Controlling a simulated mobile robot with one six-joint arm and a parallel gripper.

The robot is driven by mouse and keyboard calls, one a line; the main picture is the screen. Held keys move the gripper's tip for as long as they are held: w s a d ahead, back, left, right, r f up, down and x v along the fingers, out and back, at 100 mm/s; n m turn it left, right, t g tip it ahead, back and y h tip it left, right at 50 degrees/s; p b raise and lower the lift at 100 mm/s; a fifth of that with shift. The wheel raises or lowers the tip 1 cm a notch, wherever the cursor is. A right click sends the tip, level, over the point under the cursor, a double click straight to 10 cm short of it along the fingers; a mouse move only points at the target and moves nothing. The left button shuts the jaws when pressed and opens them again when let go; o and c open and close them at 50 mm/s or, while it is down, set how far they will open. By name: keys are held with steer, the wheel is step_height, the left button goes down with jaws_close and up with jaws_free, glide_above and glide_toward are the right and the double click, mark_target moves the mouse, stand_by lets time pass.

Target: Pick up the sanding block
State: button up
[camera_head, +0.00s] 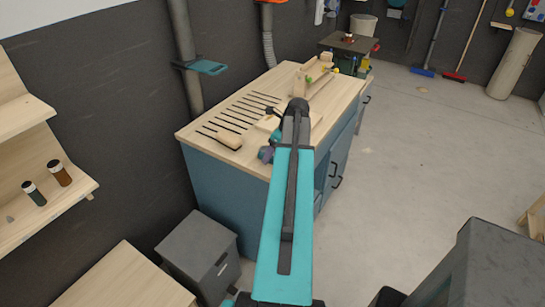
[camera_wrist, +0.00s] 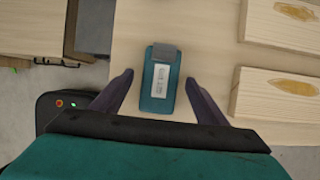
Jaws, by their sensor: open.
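In the wrist view a small teal block (camera_wrist: 158,92) with a grey end and a pale label lies on a light wooden surface. It looks like the sanding block, but I cannot be sure. My gripper (camera_wrist: 161,88) is open, with one dark finger on each side of the block and a gap to each. Nothing is held. In the head view my arm reaches over the workbench (camera_head: 205,126), and my gripper (camera_head: 266,154) is partly hidden behind the arm. I cannot make out the teal block there.
Two pale wooden pieces (camera_wrist: 290,98) with orange oval marks lie right of the block. Left of the bench is a shelf (camera_head: 40,222) with small bottles. The floor to the right is mostly clear.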

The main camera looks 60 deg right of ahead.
steer(key=c, duration=1.2)
steer(key=shift+r+b, duration=0.9)
steer(key=shift+r, duration=0.85)
steer(key=shift+s+r, duration=0.2)
steer(key=shift+s, duration=0.05)
steer(key=s+a+b, duration=0.1)
steer(key=s, duration=0.4)
steer(key=s+a+r+b, duration=0.1)
steer(key=s+a, duration=0.1)
steer(key=s, duration=0.3)
steer(key=s+a+b, duration=0.2)
steer(key=s, duration=0.2)
steer(key=shift+s+r, duration=0.25)
steer(key=shift+s, duration=0.15)
